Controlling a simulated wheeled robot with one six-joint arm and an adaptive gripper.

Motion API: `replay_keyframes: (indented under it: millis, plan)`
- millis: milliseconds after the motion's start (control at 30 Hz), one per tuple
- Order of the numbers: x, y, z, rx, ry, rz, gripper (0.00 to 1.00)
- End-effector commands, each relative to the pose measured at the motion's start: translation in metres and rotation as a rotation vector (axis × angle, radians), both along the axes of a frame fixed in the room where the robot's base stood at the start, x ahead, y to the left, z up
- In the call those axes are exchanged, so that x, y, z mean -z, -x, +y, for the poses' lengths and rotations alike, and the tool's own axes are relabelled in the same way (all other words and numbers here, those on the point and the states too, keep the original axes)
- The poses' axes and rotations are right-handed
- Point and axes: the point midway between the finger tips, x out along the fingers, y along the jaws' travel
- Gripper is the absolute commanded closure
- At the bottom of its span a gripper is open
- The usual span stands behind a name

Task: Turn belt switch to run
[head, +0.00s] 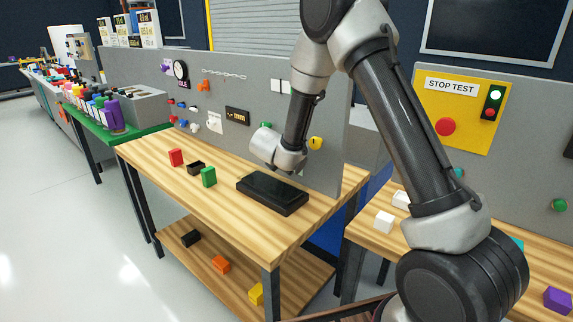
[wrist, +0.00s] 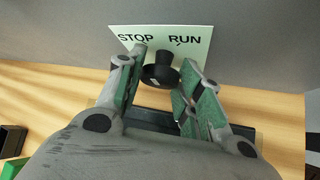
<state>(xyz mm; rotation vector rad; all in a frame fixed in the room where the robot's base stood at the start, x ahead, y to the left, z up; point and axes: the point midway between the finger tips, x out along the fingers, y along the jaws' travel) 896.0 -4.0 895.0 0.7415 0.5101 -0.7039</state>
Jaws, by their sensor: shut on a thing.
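The belt switch is a round black knob (wrist: 160,72) on a pale plate (wrist: 203,42) marked STOP at left and RUN at right, in the wrist view. A small pale mark shows on the knob, but I cannot tell for certain which word it points to. My gripper (wrist: 163,76) has its fingers on both sides of the knob and is shut on it. In the head view my wrist is at the grey panel above the black belt unit (head: 272,193); the knob and fingers are hidden there.
A red block (head: 176,157), a black block (head: 196,168) and a green block (head: 208,177) stand on the wooden table (head: 235,225), left of the belt unit. The grey upright panel (head: 335,150) is close behind. A yellow STOP TEST board (head: 463,145) hangs at right.

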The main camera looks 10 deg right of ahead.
Motion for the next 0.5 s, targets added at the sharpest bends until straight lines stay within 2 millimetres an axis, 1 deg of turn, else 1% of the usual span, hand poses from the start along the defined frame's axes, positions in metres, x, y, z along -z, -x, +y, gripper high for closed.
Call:
replay_keyframes:
  millis: [100,500]
  plan:
    - [0.002,0.0023,-0.0039,0.004,-0.062,-0.086,0.88]
    - [0.005,0.0042,-0.004,0.004,-0.256,-0.352,0.88]
